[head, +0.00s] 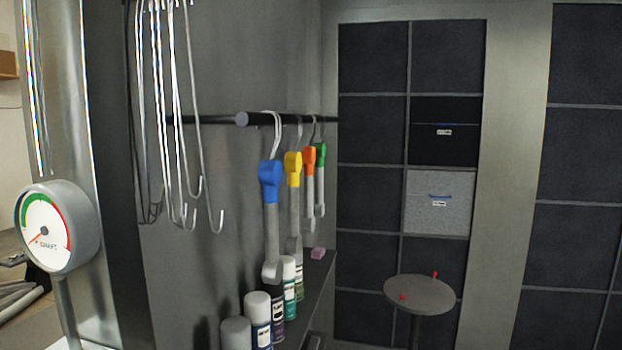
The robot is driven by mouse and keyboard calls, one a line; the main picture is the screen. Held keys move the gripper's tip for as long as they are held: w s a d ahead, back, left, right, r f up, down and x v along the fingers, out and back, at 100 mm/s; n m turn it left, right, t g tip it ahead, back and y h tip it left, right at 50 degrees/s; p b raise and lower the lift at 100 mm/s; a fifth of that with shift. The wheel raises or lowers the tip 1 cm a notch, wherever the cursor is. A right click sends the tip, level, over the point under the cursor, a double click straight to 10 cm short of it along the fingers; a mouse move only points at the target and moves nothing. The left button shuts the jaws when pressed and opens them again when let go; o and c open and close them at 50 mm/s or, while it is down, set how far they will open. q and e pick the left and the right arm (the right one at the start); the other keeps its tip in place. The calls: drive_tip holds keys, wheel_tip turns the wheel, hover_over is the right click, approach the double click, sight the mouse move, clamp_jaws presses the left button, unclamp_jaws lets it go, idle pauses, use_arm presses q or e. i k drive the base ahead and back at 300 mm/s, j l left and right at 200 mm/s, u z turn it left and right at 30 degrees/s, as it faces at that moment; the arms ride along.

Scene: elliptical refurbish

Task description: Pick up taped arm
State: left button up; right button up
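Several grey arms with coloured ends hang by hooks from a dark rail (215,119) along the wall. The nearest arm has a blue end (270,174) and a grey shaft that widens at the bottom. Behind it hang an arm with a yellow end (293,166), one with an orange end (309,162) and one with a green end (320,154). The farther arms are partly hidden by the nearer ones. Whether the coloured parts are tape cannot be told. Neither of my grippers is in view.
Spray cans (258,312) and a small pink block (318,254) stand on a ledge below the arms. Bare metal hooks (178,120) hang at the left, near a round gauge (50,230). A round table (425,296) with small red items stands before dark shelves (372,126).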

sight(308, 153)
drive_tip(key=i+l+u, duration=0.1)
drive_tip(key=u, duration=1.05)
drive_tip(key=l+u, duration=0.75)
drive_tip(key=l, duration=0.25)
drive_tip(key=k+l+u, duration=0.2)
drive_tip(key=l, duration=0.35)
drive_tip(key=l+u, duration=0.25)
drive_tip(key=l, duration=0.25)
drive_tip(key=k+l, duration=0.1)
drive_tip(key=l, duration=0.25)
drive_tip(key=k+l+u, duration=0.1)
drive_tip(key=l, duration=0.25)
drive_tip(key=k+l, duration=0.1)
drive_tip(key=l, duration=0.25)
